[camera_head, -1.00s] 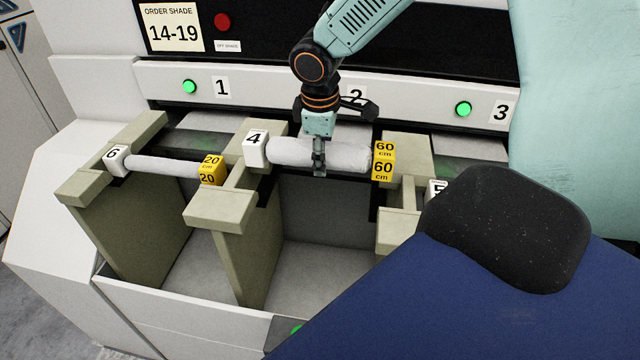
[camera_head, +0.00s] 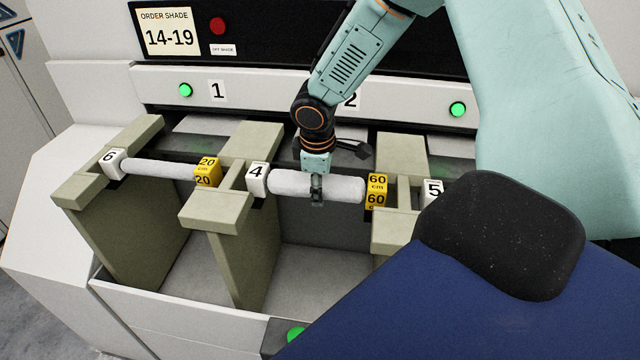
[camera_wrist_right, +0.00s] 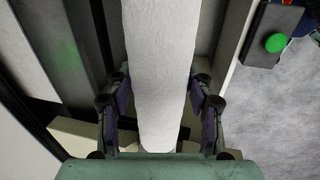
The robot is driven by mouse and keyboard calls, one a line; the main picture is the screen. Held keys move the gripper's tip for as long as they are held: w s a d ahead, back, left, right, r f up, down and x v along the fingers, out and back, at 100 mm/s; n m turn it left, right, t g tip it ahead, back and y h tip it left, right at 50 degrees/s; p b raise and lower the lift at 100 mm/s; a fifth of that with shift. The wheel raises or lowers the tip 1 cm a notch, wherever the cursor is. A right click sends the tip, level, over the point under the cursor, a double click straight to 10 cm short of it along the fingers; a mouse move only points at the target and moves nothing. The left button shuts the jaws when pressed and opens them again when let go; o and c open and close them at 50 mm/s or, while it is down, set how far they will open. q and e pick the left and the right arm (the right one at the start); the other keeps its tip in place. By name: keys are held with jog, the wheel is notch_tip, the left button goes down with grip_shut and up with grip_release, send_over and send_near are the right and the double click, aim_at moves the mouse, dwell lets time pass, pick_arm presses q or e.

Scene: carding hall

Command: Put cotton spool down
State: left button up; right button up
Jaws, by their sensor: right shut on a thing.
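The cotton spool (camera_head: 290,184) is a white roll with a white cube marked 4 (camera_head: 257,179) at its left end and a yellow cube marked 60 cm (camera_head: 376,190) at its right end. It lies level between the middle divider (camera_head: 250,145) and the right divider (camera_head: 403,150), its ends beside their gaps. I cannot tell whether it rests on them. My right gripper (camera_head: 316,190) is shut around the roll's middle from above. In the right wrist view, the fingers (camera_wrist_right: 160,110) flank the white roll (camera_wrist_right: 160,60). My left gripper is not in view.
A thinner white spool (camera_head: 160,168) with cubes marked 6 and 20 cm spans the left bay. Open bays lie below the spools, behind a pale front wall (camera_head: 190,323). A panel with numbers and green lights (camera_head: 185,90) stands behind. A cube marked 5 (camera_head: 433,191) shows at right.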

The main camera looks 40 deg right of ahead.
jog(key=o, duration=0.9)
jog(key=shift+f, duration=0.1)
jog(key=o, duration=0.4)
jog(key=shift+w+a, duration=0.15)
jog(key=shift+r, duration=0.3)
notch_tip(320, 180, up, 12)
jog(key=s+a+p, duration=0.1)
jog(key=shift+s+a+f, duration=0.25)
jog(key=shift+a, duration=0.1)
jog(key=shift+s, duration=0.15)
